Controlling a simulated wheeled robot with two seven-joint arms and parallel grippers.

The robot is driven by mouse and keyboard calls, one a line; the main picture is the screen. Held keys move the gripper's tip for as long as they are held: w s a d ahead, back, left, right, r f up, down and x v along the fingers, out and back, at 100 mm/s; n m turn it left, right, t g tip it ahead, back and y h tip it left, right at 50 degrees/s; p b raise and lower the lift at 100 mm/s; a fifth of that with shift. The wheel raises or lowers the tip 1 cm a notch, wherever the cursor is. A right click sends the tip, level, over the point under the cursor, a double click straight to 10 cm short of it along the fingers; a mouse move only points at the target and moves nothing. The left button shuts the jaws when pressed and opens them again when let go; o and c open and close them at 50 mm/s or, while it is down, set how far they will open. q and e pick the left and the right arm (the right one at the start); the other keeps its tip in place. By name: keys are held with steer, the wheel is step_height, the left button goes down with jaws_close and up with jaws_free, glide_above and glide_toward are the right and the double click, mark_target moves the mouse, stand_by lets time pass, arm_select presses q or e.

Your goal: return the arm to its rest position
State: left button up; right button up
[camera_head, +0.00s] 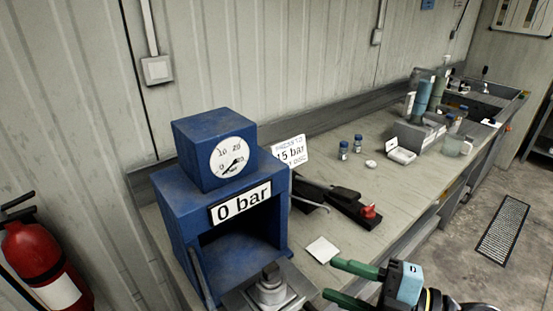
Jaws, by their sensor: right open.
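My right gripper (340,281) is at the bottom of the head view, right of the centre. Its two green fingers are apart, with nothing between them, and they point left. They are in front of the bench, to the right of a metal piece with a round top (271,286) at the mouth of the blue press (183,225). A white square (322,250) lies on the bench just beyond the upper finger. Most of my right arm is outside the picture. My left gripper is not in view.
The press shows a dial (233,157) and a "0 bar" label (240,201). Behind it stand a "15 bar" sign (290,152) and a black tool with a red knob (345,203). Small bottles (344,150) and a grey box (414,134) are farther back. A fire extinguisher (42,262) is at left.

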steer(key=w+d+r+m+t+h, duration=0.5)
steer(key=d+m+t+h, duration=0.4)
steer(key=m+t, duration=0.4)
steer(key=s+d+f+m+g+h, duration=0.3)
steer(key=d+f+m+g+h, duration=0.4)
steer(key=f+m+h, duration=0.3)
steer(key=s+a+f+g+y, duration=0.45)
steer(key=s+f+g, duration=0.55)
steer(key=s+f, duration=0.35)
steer(key=s+f+g+b, duration=0.1)
steer(key=s+f+b, duration=0.15)
steer(key=f, duration=1.25)
steer(key=s+f+g+b, duration=0.1)
steer(key=f+b, duration=0.2)
steer(key=f, duration=1.3)
steer(key=s+d+f+g+b, duration=0.1)
steer(key=s+f+b, duration=0.4)
steer(key=s+f, duration=1.1)
step_height(320, 180, down, 3)
steer(key=shift+s+d+r+h, duration=0.2)
steer(key=shift+d+h, duration=0.25)
steer(key=shift+d, duration=0.2)
